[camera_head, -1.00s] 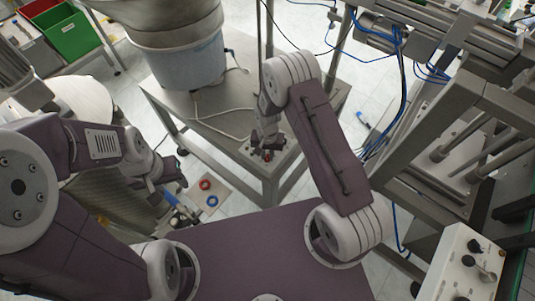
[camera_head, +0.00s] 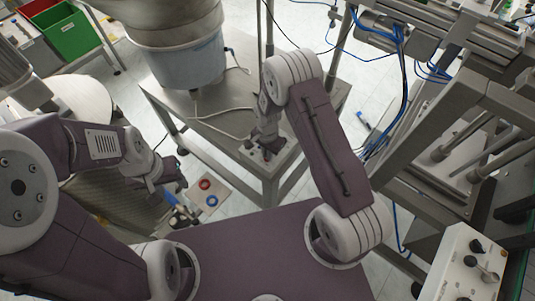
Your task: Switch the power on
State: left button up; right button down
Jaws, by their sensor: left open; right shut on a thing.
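A small grey switch box (camera_head: 249,151) sits at the front corner of the metal table. My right gripper (camera_head: 268,153) points down over it, its fingers shut on the switch knob. The knob itself is hidden by the fingers. My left gripper (camera_head: 176,188) hangs open and empty at the left, apart from the switch box.
A large bowl-shaped feeder (camera_head: 186,60) stands on the metal table (camera_head: 205,107), with a white cable running from it. A metal frame with blue hoses (camera_head: 400,60) fills the right. A white box with black knobs (camera_head: 462,262) is at the lower right. Red and green bins (camera_head: 70,35) stand at upper left.

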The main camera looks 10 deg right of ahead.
jog(key=m, duration=0.6)
jog(key=shift+m, duration=0.4)
dwell(0.4)
jog(key=c, duration=1.5)
grip_release()
jog(key=shift+r, duration=0.1)
notch_tip(320, 180, up, 9)
jog(key=shift+b, duration=0.6)
jog(key=shift+d, duration=0.1)
